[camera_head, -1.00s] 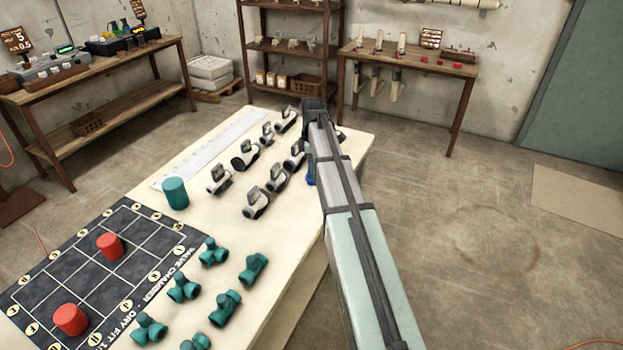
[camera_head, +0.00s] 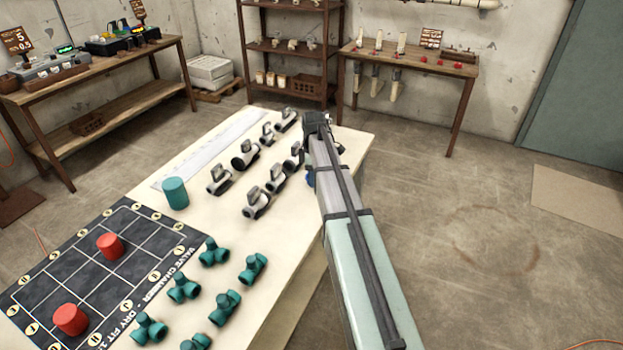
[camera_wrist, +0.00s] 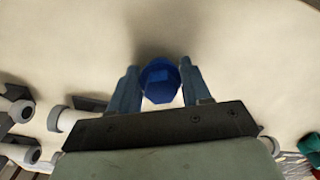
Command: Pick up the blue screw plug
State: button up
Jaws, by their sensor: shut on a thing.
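The blue screw plug (camera_wrist: 161,82) sits between the two fingers of my gripper (camera_wrist: 162,88) in the wrist view. The fingers are shut on it, one on each side. The pale table top shows around it, with a soft shadow beyond. I cannot tell whether the plug touches the table. In the head view my arm covers most of the gripper, and a small bit of blue (camera_head: 310,179) shows at the left edge of the arm, near the table's right side.
Several grey-white valves (camera_head: 257,203) stand just left of my arm. Several teal pipe fittings (camera_head: 213,252), a teal cylinder (camera_head: 175,193) and a dark grid mat (camera_head: 75,262) with two red cylinders (camera_head: 109,246) lie further left. The table's right edge is close to my arm.

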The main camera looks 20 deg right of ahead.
jog(key=shift+c, duration=0.7)
